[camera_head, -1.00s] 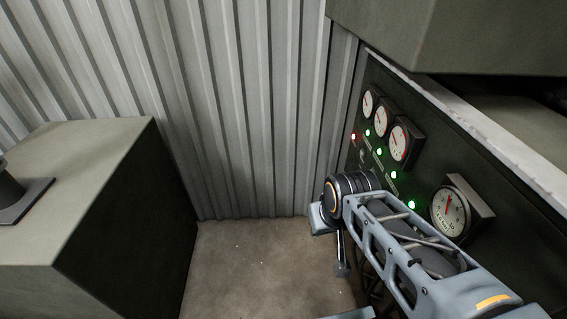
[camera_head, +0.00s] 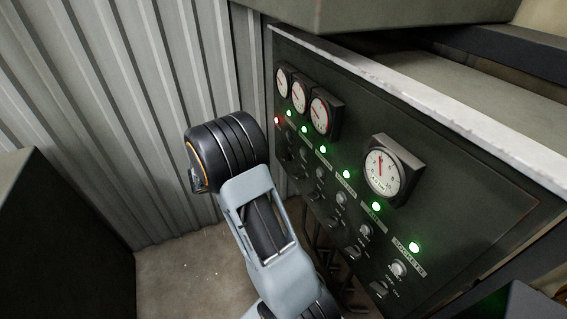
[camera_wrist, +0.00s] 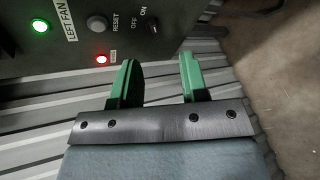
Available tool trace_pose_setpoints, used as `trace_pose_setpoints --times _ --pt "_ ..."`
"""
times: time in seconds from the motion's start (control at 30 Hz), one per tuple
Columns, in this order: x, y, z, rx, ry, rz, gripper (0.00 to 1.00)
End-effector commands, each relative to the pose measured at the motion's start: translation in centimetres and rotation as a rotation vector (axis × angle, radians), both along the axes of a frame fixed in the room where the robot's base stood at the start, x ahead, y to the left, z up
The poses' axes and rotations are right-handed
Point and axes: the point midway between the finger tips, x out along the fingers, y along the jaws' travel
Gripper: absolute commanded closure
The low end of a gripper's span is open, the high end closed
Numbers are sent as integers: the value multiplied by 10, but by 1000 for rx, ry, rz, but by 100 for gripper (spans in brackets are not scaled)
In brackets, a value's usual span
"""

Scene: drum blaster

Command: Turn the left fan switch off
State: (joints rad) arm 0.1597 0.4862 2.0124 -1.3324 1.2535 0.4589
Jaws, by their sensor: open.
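The left fan switch (camera_wrist: 152,28) is a small dark knob at the top of the wrist view, with OFF and ON marks beside it. I cannot tell which way it is set. The LEFT FAN label (camera_wrist: 67,20), a lit green lamp (camera_wrist: 40,26) and a grey reset button (camera_wrist: 97,23) lie to its left. My gripper (camera_wrist: 158,62) is open and empty. Its two green fingers point toward the panel, just below the switch in the picture, with no visible contact. In the head view my arm hides the gripper.
The dark control panel (camera_head: 440,220) carries a row of green lamps, switches and round gauges (camera_head: 384,170). A red lamp (camera_wrist: 101,59) glows near the left finger. A corrugated wall (camera_head: 150,90) stands close by. Floor (camera_head: 190,280) is clear. A box (camera_head: 50,240) stands left.

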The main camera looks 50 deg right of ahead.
Motion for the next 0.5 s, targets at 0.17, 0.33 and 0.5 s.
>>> trace_pose_setpoints --times 0.17,0.33,0.5 --pt "23 -24 -33 -134 60 79 60" --pt "33 -36 -46 -187 76 119 60" --pt "33 -58 -50 -198 79 124 60"
